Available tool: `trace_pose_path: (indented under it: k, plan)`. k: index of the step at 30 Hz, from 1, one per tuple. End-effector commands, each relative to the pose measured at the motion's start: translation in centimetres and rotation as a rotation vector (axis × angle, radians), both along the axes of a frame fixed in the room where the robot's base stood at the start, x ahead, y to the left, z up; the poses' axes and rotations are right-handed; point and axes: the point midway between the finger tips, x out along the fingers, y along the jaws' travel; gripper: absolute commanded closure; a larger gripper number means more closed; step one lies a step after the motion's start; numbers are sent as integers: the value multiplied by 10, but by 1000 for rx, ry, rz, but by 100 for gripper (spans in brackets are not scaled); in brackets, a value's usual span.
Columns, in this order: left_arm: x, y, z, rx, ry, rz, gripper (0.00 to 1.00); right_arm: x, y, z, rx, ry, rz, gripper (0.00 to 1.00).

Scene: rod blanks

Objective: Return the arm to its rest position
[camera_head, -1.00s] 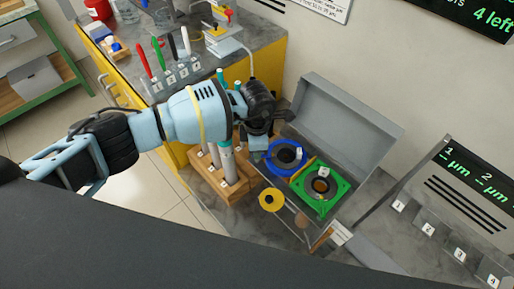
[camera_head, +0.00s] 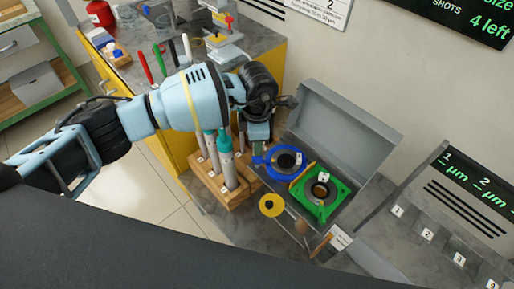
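My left arm comes in from the left, with a light blue forearm (camera_head: 190,100) and a black wrist (camera_head: 258,85). My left gripper (camera_head: 258,146) hangs below the wrist, beside the wooden rack and close to the blue ring holder. Its fingertips are small and dark here, so I cannot tell whether they are open or shut, or whether they hold anything. My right gripper is not in view.
A wooden rack (camera_head: 238,199) holds several grey rods with teal tops below my forearm. A blue ring holder (camera_head: 275,162) and a green square holder (camera_head: 333,207) sit by an open grey case (camera_head: 345,125). A yellow disc (camera_head: 271,206) lies in front. Numbered slots (camera_head: 428,235) are at right.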

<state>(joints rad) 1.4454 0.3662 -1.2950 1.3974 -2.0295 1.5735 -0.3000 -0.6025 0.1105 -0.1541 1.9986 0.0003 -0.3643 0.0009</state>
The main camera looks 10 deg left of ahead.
Motion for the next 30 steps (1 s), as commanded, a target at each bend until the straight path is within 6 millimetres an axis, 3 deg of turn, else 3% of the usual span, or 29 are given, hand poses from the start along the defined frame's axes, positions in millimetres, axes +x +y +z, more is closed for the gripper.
trace_pose_path:
  k: [6,23,26,30]
  plan:
    - [0,0,13,1,0,0,68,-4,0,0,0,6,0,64]
    - [-5,-5,10,-20,13,-1,68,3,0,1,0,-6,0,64]
    - [-22,-25,0,-110,61,1,68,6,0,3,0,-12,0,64]
    - [-72,-81,-14,-380,205,41,68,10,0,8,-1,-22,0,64]
